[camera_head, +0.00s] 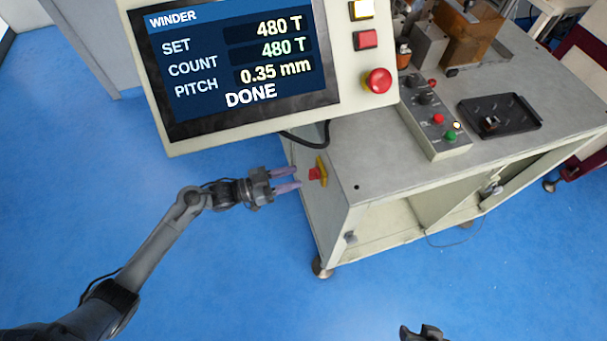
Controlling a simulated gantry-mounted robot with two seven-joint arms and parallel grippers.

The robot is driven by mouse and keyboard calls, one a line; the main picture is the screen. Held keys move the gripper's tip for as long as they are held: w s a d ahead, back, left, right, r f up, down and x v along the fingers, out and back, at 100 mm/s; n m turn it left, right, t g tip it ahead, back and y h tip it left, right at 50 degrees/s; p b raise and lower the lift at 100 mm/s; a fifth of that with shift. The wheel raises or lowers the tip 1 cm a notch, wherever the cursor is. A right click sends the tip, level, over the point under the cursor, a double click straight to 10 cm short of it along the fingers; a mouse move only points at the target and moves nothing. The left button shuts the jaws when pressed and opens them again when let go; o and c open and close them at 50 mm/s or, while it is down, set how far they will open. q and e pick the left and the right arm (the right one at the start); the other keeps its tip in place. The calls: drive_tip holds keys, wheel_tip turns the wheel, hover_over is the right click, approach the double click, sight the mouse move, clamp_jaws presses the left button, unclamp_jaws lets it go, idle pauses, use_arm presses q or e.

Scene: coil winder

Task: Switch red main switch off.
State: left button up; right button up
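The red main switch (315,174) sits on a yellow plate (322,168) on the left side face of the grey machine cabinet. My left gripper (287,180) comes in from the left, its two purple-grey fingers spread apart and pointing at the switch. The fingertips are just short of the red knob in the picture; whether they touch it I cannot tell. The knob's exact turn position is too small to read. Part of my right gripper (424,333) shows at the bottom edge; its fingers are mostly cut off.
A winder screen (240,60) reading DONE hangs above the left arm, with a red emergency button (377,80) on its panel. A black cable (308,138) runs below it. A control box (435,118) and black tray (500,115) are on the cabinet top. Blue floor is clear at left.

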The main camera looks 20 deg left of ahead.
sight(314, 174)
use_arm(q)
drive_tip(key=x, duration=0.4)
drive_tip(key=shift+w+d, duration=0.1)
drive_tip(key=shift+c, duration=0.4)
clamp_jaws()
